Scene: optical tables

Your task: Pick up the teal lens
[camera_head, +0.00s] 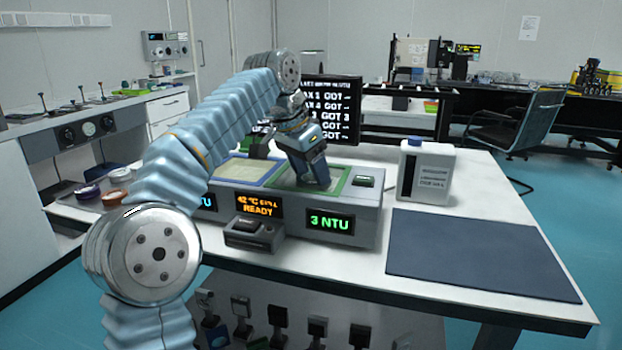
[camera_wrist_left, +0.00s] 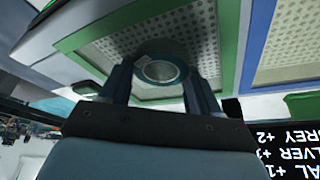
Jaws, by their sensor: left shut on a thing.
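The teal lens (camera_wrist_left: 160,69) shows in the left wrist view as a round piece with a dark teal rim and a pale centre. It sits between the two fingers of my left gripper (camera_wrist_left: 161,78), which is shut on it. In the head view my left gripper (camera_head: 312,180) points down over the green-framed perforated panel (camera_head: 352,184) on the bench instrument. The lens is hidden behind the fingers there. I cannot tell whether the lens touches the panel. My right gripper is not in view.
A blue-framed panel (camera_head: 240,171) lies left of the green one. The instrument's front (camera_head: 360,232) carries lit displays. A white bottle (camera_head: 424,172) and a bare dark mat (camera_head: 480,252) are to the right. A black text screen (camera_head: 343,95) stands behind.

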